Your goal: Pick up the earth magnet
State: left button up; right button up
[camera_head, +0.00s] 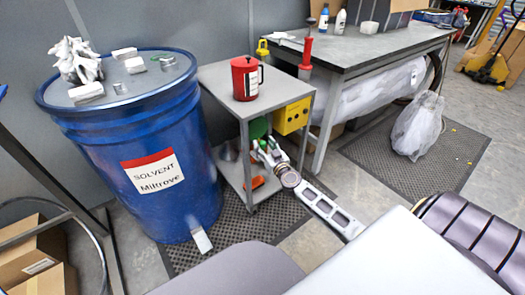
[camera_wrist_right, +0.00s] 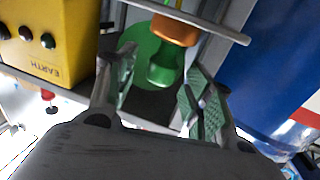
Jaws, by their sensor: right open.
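A green handle-like piece with a copper-orange end (camera_wrist_right: 176,30), which looks like the earth magnet, shows in the wrist view just beyond the gap between my right fingers. My right gripper (camera_wrist_right: 160,88) is open, with a green-padded finger on each side and nothing held. In the head view my right gripper (camera_head: 261,150) reaches into the side of the grey cart, below its top. An orange piece (camera_head: 256,182) shows low on the cart there, partly hidden by the gripper. My left gripper is not in view.
The grey cart (camera_head: 220,79) carries a red can (camera_head: 246,78) on top and a yellow box (camera_head: 292,116) on its side, marked EARTH in the wrist view (camera_wrist_right: 45,45). A round green thing (camera_head: 258,127) is beside it. A blue solvent drum (camera_head: 205,135) stands close left.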

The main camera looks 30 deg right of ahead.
jog(key=shift+w+d, duration=0.1)
jog(key=shift+w, duration=0.85)
jog(key=shift+c, duration=0.2)
grip_shut()
